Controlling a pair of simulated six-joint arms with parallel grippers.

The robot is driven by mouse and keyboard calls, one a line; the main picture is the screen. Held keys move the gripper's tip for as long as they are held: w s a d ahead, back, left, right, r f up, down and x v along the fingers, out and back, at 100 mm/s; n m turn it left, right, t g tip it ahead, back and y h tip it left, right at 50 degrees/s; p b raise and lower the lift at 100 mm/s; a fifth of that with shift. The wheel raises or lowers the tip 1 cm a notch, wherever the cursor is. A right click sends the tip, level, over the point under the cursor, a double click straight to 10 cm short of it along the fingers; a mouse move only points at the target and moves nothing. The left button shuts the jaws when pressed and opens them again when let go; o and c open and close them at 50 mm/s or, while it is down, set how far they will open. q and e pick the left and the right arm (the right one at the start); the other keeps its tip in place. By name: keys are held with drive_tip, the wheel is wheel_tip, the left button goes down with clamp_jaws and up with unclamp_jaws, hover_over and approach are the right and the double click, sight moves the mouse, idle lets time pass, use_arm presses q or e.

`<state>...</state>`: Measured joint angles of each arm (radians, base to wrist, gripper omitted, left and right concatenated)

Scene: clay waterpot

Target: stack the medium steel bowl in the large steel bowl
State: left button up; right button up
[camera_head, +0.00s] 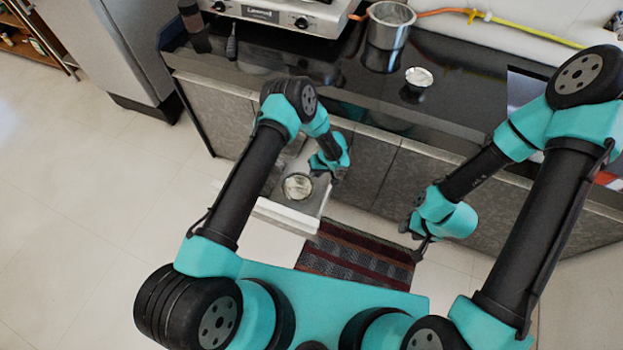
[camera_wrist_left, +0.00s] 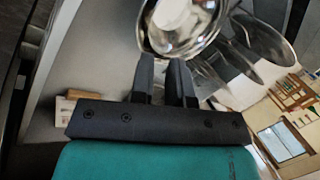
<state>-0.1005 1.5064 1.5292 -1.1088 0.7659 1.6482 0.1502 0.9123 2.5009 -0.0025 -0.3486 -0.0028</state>
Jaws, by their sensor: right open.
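A steel bowl (camera_head: 298,187) lies in the open drawer. Another steel bowl (camera_head: 419,77) stands on the dark counter. I cannot tell from size which is the medium and which the large one. My left gripper (camera_head: 326,167) is over the drawer, just right of and behind the bowl there. In the left wrist view a shiny bowl (camera_wrist_left: 190,30) is right at the fingertips of the left gripper (camera_wrist_left: 166,62). A narrow gap shows between the fingers; whether they hold the rim is unclear. My right gripper (camera_head: 421,242) is open and empty in front of the cabinets.
The drawer (camera_head: 285,218) sticks out from the cabinets below the counter (camera_head: 470,105). A tall steel pot (camera_head: 390,27) stands near the stove (camera_head: 285,14) at the back. A striped mat (camera_head: 355,256) lies on the floor. The counter is clear around its bowl.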

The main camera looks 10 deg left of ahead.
use_arm(q)
drive_tip(key=v, duration=0.5)
drive_tip(key=shift+d+r, duration=0.1)
drive_tip(key=shift+r, duration=0.25)
drive_tip(key=s+a+r+m+t+h, duration=0.1)
drive_tip(key=s+a+r, duration=0.3)
drive_tip(key=s, duration=0.4)
drive_tip(key=s+a+r+m+t+h, duration=0.1)
drive_tip(key=s+a+r+h, duration=0.3)
drive_tip(key=s, duration=0.5)
drive_tip(key=s+a+r+m+h, duration=0.1)
drive_tip(key=s+a+r+h, duration=0.2)
drive_tip(key=s+a+r, duration=0.2)
drive_tip(key=s, duration=0.3)
drive_tip(key=shift+s+t, duration=0.35)
drive_tip(key=shift+t, duration=0.05)
